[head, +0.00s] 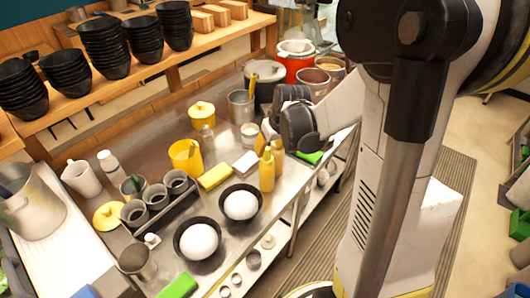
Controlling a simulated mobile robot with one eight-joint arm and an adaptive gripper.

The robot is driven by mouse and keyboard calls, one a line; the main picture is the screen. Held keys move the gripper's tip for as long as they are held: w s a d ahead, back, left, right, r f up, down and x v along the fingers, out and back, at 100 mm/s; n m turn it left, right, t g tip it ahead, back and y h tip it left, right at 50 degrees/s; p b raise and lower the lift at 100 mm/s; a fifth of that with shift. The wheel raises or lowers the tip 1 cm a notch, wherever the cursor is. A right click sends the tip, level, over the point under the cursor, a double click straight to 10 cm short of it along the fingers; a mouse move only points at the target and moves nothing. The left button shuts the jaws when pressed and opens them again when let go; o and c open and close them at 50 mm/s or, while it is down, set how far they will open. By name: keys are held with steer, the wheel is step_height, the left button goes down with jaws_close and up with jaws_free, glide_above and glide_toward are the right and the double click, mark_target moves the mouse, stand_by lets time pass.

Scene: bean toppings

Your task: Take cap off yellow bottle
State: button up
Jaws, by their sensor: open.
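A yellow squeeze bottle (267,172) stands upright near the right edge of the metal counter, with its narrow top pointing up. Other yellow and tan shapes show right behind its top, and I cannot tell whether they are separate bottles. My dark gripper (288,118) is above and behind the bottle, near the counter's right side. It is open and seems to hold nothing. Its fingertips are partly hidden, and I cannot tell exactly how far they are from the bottle's top.
Two black bowls with white contents (240,206) (199,241) stand in front. A yellow sponge (215,176), yellow cup (186,157) and dark cup rack (163,208) lie left. A red pot (296,62) is behind. Stacked black bowls (104,47) fill the shelf (150,75).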

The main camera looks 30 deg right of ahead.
mark_target(268, 150)
steer(key=b+x, duration=0.1)
steer(key=x, duration=0.3)
steer(key=shift+w+f, duration=0.1)
steer(key=shift+w, duration=0.05)
steer(key=c, duration=0.8)
step_height(268, 150, up, 4)
steer(key=shift+r+p, duration=0.1)
steer(key=shift+p, duration=0.65)
steer(key=s+d+r+p, duration=0.2)
steer(key=s+d+r, duration=0.3)
steer(key=d, duration=0.5)
steer(key=shift+v, duration=1.05)
steer(key=shift+w+d, duration=0.1)
steer(key=shift+d, duration=0.1)
